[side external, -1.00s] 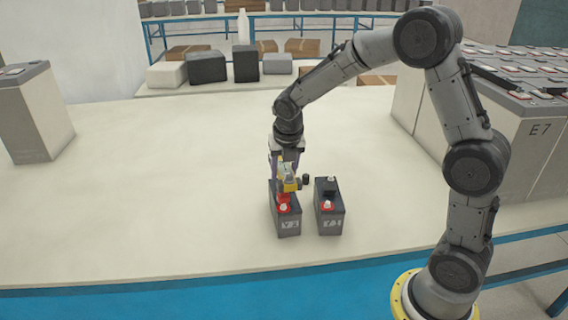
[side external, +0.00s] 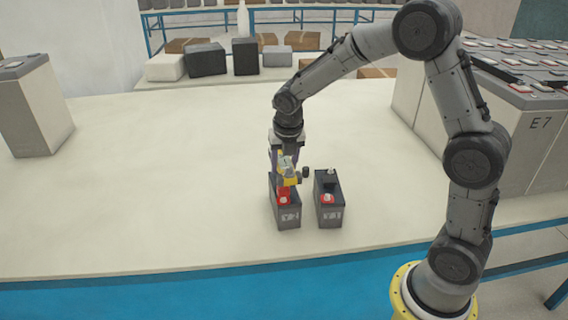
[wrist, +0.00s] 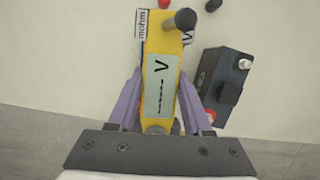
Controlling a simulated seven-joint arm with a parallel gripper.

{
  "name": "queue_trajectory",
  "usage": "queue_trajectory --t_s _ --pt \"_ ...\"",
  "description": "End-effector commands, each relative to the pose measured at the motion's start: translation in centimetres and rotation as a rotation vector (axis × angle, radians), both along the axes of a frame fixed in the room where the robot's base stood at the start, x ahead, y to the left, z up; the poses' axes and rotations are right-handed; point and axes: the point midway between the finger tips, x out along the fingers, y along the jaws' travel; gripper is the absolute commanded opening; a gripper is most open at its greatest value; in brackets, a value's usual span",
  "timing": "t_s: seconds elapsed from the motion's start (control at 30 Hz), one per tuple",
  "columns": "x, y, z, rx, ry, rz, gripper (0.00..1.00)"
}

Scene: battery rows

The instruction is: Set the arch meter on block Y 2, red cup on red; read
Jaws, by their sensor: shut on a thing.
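My gripper (side external: 287,168) is shut on the yellow arch meter (wrist: 160,75), which also shows in the side view (side external: 289,180). The meter is over the left of two dark battery blocks (side external: 287,216). That block has a red terminal (side external: 283,199) at its near end. The meter's black cup (wrist: 185,18) sticks out to the right in the side view (side external: 305,172). The red cup is largely hidden, and I cannot tell whether it touches the terminal. The meter's face shows a V; no clear reading shows. The block labels are blurred.
A tall grey block (side external: 38,110) is at left. A battery bank marked E7 (side external: 530,140) is at right. The table's middle is clear.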

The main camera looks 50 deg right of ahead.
Motion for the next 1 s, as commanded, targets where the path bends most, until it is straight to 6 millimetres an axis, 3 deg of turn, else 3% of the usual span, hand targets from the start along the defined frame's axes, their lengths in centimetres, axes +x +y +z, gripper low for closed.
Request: queue_trajectory --t_s 1.0 --pt "0.04 -0.01 -0.53 -0.001 -0.002 0.0 0.0"
